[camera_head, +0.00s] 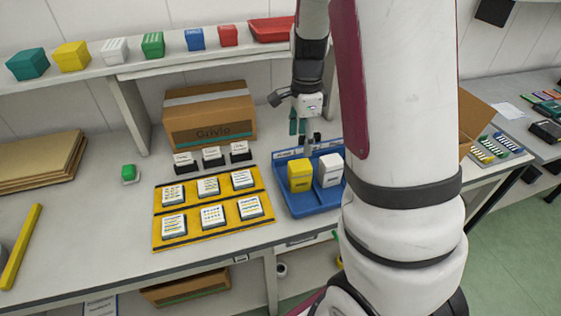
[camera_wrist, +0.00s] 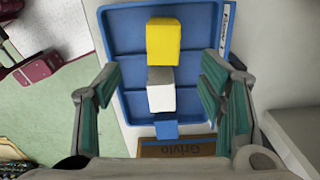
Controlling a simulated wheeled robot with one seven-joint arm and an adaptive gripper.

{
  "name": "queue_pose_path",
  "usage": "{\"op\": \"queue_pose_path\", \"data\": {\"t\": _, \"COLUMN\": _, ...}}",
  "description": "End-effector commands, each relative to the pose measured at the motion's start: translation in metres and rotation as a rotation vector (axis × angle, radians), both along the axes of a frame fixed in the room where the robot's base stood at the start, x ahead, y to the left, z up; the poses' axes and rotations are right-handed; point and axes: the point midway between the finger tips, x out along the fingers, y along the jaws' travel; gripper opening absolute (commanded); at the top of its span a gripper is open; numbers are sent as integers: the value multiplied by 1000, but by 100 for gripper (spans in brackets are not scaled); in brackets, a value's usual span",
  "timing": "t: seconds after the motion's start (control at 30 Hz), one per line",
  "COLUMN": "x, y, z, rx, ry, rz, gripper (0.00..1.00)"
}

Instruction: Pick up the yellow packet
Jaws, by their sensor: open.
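A yellow packet (camera_head: 300,175) stands in the left part of the blue tray (camera_head: 290,207), beside a white packet (camera_head: 329,170). In the wrist view the yellow packet (camera_wrist: 163,42) is at the upper middle, with the white packet (camera_wrist: 161,92) just below it. My gripper (camera_head: 303,128) hangs above the back of the tray, apart from the yellow packet. Its teal fingers are spread wide and nothing is between them. In the wrist view the white packet lies nearer the middle between the fingers than the yellow packet does.
A small blue block (camera_wrist: 166,130) shows in the wrist view below the white packet. A cardboard box (camera_head: 210,117) stands behind left. A yellow board (camera_head: 185,237) with several labelled blocks lies left of the tray. A shelf above holds coloured boxes, including a yellow box (camera_head: 72,57).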

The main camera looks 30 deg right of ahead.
Motion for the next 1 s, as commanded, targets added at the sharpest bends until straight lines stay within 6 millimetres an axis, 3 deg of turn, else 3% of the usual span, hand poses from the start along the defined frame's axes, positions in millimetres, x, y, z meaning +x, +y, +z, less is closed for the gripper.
{"op": "queue_pose_path", "data": {"t": 0.4, "x": 0, "y": -1, "z": -68, "rx": 0, "ry": 5, "rz": -8, "gripper": 63}}
{"op": "queue_pose_path", "data": {"t": 0.77, "x": 0, "y": -2, "z": -96, "rx": -1, "ry": 4, "rz": -6, "gripper": 63}}
{"op": "queue_pose_path", "data": {"t": 1.0, "x": 2, "y": -4, "z": -128, "rx": 1, "ry": 5, "rz": -6, "gripper": 63}}
